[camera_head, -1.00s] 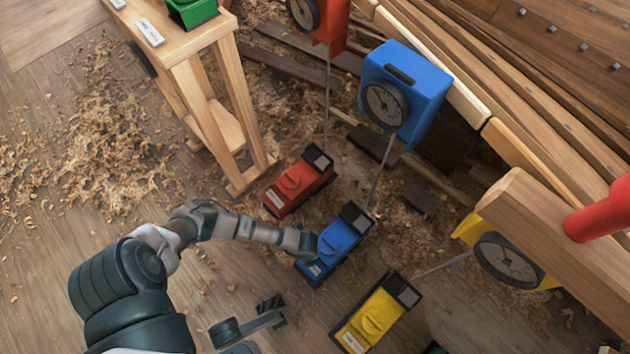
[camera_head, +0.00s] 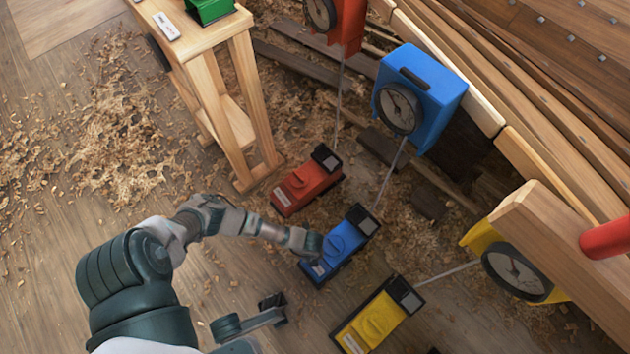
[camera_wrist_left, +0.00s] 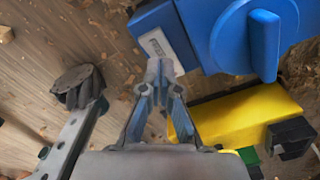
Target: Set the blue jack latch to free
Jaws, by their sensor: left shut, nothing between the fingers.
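The blue jack (camera_head: 335,262) lies on the floor in the middle of the head view. Its latch is a round blue knob (camera_head: 343,238) with a raised bar on top. In the wrist view the knob's raised bar (camera_wrist_left: 264,46) stands at the upper right, and a white label (camera_wrist_left: 160,46) is on the jack's near end; its print is too blurred to read. My left gripper (camera_head: 312,245) is at that labelled end. In the wrist view its fingertips (camera_wrist_left: 160,70) are together and empty, just below the label and left of the knob. Contact cannot be told.
A red jack (camera_head: 304,185) lies behind and a yellow jack (camera_head: 376,322) in front. A blue gauge box (camera_head: 430,90) stands above, joined by a thin rod. A wooden stand (camera_head: 245,95) is at the upper left. Floor with shavings (camera_head: 120,150) is open at left.

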